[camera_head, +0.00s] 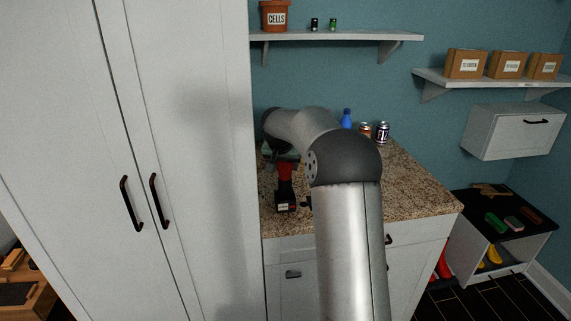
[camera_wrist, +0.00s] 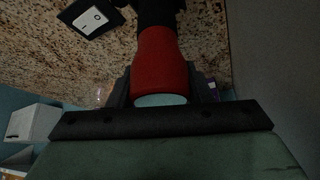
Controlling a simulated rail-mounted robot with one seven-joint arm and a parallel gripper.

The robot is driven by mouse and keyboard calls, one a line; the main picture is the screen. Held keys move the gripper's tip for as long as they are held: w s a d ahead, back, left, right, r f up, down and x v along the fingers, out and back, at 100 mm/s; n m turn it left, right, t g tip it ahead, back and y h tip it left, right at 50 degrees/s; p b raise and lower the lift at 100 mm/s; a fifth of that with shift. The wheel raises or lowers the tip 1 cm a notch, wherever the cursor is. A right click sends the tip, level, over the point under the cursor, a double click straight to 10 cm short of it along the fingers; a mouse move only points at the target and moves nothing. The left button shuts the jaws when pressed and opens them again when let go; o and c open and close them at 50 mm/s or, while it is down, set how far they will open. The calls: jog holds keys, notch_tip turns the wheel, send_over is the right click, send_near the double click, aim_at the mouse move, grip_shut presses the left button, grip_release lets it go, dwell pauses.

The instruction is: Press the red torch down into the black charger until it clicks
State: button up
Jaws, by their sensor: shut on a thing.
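The red torch (camera_head: 286,172) stands roughly upright over the black charger (camera_head: 285,199) on the counter in the head view. In the wrist view the torch's red body (camera_wrist: 165,62) shows with a pale round end facing the camera. My gripper (camera_wrist: 160,88) is shut on the torch, a dark finger on either side. A black part (camera_wrist: 158,12) continues beyond the red body at the top edge; I cannot tell there where torch ends and charger begins. How deep the torch sits is not clear. My arm hides part of the gripper in the head view.
A black box with a white switch (camera_wrist: 90,18) lies beside the charger on the speckled counter (camera_head: 415,187). A blue bottle (camera_head: 347,118) and cans (camera_head: 382,131) stand farther back. Tall white cupboard doors (camera_head: 190,130) border the counter on the left. Shelves (camera_head: 340,36) hang above.

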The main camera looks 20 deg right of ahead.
jog(key=shift+f+b, duration=0.4)
jog(key=shift+f, duration=0.1)
jog(key=o, duration=1.5)
jog(key=shift+r, duration=0.1)
jog(key=b+v, duration=0.1)
jog(key=v, duration=0.6)
jog(key=shift+s+a+r, duration=0.1)
jog(key=shift+r, duration=0.1)
